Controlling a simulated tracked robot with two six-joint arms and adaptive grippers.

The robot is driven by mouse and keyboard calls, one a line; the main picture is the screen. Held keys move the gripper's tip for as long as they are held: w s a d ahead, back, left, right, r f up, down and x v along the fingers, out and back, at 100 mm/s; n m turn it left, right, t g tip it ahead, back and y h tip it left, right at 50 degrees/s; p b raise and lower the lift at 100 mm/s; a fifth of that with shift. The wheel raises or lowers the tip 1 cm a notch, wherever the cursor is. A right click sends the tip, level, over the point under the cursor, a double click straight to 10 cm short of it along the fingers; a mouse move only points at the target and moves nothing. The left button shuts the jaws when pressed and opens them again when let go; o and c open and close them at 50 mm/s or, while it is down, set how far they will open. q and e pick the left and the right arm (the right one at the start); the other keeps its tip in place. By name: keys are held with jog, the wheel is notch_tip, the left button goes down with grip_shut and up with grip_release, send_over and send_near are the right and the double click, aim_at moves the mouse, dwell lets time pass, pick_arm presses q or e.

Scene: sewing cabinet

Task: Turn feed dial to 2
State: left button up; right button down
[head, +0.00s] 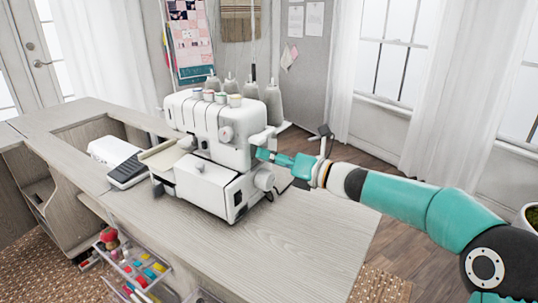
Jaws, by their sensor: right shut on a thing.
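The white sewing machine (212,160) stands on the wooden cabinet top, with thread cones on its top and back. My right gripper (264,155) reaches in from the right and is shut at the machine's right side, above the round handwheel (264,180). It is shut on the feed dial, which the fingers hide; its number cannot be read. A round white knob (226,134) shows on the machine's front, clear of the gripper. My left gripper is not in view.
A white device with a dark front (126,170) lies left of the machine. The cabinet top (290,245) is clear in front and to the right. Open drawers with colourful thread (138,270) stick out below the front edge.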

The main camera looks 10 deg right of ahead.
jog(key=m+p, duration=0.3)
jog(key=m, duration=0.2)
jog(key=shift+d+r+m, duration=0.1)
jog(key=shift+m, duration=0.2)
jog(key=m+p, duration=0.3)
jog(key=m, duration=0.2)
jog(key=shift+p, duration=0.3)
jog(key=m+p, duration=0.4)
jog(key=m, duration=0.2)
jog(key=shift+m, duration=0.4)
jog(key=m+p, duration=0.2)
jog(key=m, duration=0.1)
jog(key=shift+f+m+p, duration=0.3)
jog(key=shift+m+p, duration=0.25)
jog(key=shift+m, duration=0.25)
jog(key=shift+f, duration=0.1)
jog(key=c, duration=0.8)
grip_release()
jog(key=shift+o, duration=0.2)
jog(key=shift+r, duration=0.2)
